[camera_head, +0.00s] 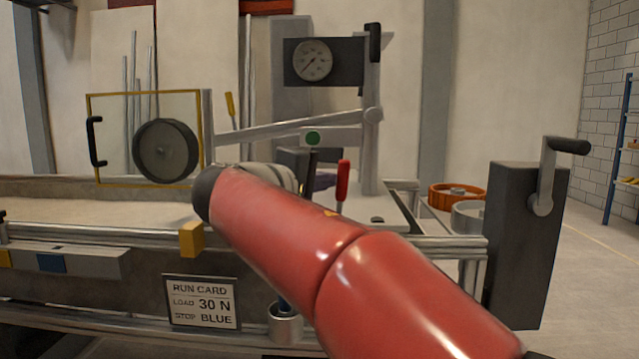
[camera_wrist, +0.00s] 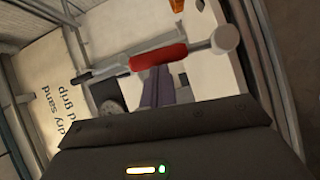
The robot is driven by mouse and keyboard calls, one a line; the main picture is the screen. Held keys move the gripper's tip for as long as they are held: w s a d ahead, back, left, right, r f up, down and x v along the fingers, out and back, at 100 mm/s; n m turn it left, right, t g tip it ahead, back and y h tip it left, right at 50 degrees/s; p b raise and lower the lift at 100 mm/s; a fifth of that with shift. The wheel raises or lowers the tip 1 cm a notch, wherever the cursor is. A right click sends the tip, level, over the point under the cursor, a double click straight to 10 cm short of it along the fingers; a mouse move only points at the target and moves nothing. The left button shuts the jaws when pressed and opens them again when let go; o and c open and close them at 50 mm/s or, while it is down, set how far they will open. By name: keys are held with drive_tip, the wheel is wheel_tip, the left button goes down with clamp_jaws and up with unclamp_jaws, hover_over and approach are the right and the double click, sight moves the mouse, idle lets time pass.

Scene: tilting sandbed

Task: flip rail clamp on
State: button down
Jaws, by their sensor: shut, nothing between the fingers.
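A red-handled lever (camera_head: 342,185), which looks like the rail clamp's handle, stands upright on the pale plate right of the bed in the head view. In the wrist view the red handle (camera_wrist: 158,57) lies across the picture on a metal rod, with a round pale end to its right. My gripper's dark body (camera_wrist: 165,130) fills the bottom of the wrist view, below the handle and apart from it. The gripper is shut and empty. Its fingertips are not clear, and my red arm hides much of the bench in the head view.
A yellow block (camera_head: 191,239) sits on the front rail. A dial gauge (camera_head: 312,60) stands above the plate, with a long metal lever (camera_head: 285,127) below it. A grey post with a crank (camera_head: 525,230) stands at right. A run card (camera_head: 201,302) hangs in front.

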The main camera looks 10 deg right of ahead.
drive_tip(key=d+m, duration=0.1)
drive_tip(key=d+m+y, duration=0.1)
drive_tip(key=shift+s+d+r+g+b, duration=0.15)
drive_tip(key=shift+s+d+g+b, duration=0.15)
drive_tip(key=shift+s+g, duration=0.1)
drive_tip(key=s+d+f+m+y+b, duration=0.2)
drive_tip(key=d+f+m+y+b, duration=0.1)
drive_tip(key=d+m+y, duration=0.2)
drive_tip(key=shift+d+f+m+y, duration=0.35)
drive_tip(key=shift+d+y, duration=0.25)
drive_tip(key=shift+d, duration=0.2)
drive_tip(key=shift+s, duration=0.1)
drive_tip(key=w+r+p+v, duration=0.1)
drive_tip(key=p+v, duration=0.3)
drive_tip(key=v, duration=0.9)
drive_tip(key=shift+w+d+r, duration=0.2)
drive_tip(key=shift+d+r, duration=0.05)
drive_tip(key=shift+r, duration=0.35)
